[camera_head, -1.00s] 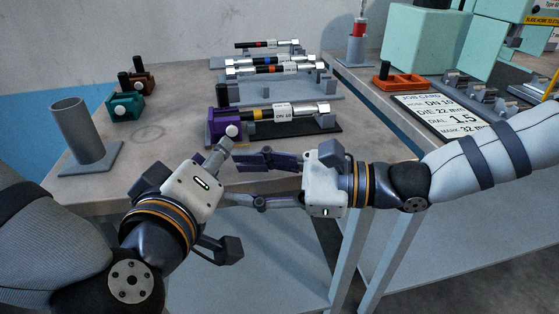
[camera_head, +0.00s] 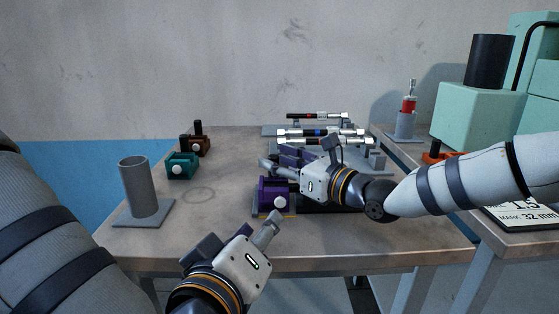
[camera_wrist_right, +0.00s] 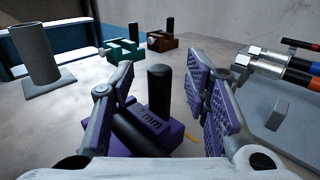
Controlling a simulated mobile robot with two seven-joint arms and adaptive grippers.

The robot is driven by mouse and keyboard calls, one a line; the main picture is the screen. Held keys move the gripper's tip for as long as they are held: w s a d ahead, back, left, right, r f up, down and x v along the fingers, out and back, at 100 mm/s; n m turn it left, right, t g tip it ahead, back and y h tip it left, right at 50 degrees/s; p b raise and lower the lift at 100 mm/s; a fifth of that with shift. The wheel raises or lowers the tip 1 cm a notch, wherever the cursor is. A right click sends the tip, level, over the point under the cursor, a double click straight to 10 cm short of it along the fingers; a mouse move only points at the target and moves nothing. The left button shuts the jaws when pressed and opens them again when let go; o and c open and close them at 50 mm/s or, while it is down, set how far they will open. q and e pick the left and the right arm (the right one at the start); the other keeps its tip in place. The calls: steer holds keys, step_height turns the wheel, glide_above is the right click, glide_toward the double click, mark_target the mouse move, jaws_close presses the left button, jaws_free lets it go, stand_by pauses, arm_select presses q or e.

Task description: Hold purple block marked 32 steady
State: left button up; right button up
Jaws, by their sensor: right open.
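The purple block (camera_head: 273,196) sits near the front middle of the table, with a round white knob on its front. My right gripper (camera_head: 279,164) is open above and behind the block in the head view. In the wrist view its purple-padded fingers (camera_wrist_right: 160,88) stand apart on either side of the post, with a gap. My left gripper (camera_head: 236,236) is open and empty, in front of the block and lower.
A grey upright tube (camera_head: 138,187) on a plate, a teal block (camera_head: 182,166) and a brown block (camera_head: 195,142) stand to the left. Hose assemblies (camera_head: 318,135) lie on racks behind my right gripper. A red-and-grey tool (camera_head: 407,116) and a green machine (camera_head: 480,117) stand at right.

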steer(key=shift+w+a, duration=0.25)
steer(key=shift+c, duration=0.6)
jaws_close()
steer(key=c, duration=0.5)
jaws_free()
steer(key=shift+c, duration=0.2)
jaws_close()
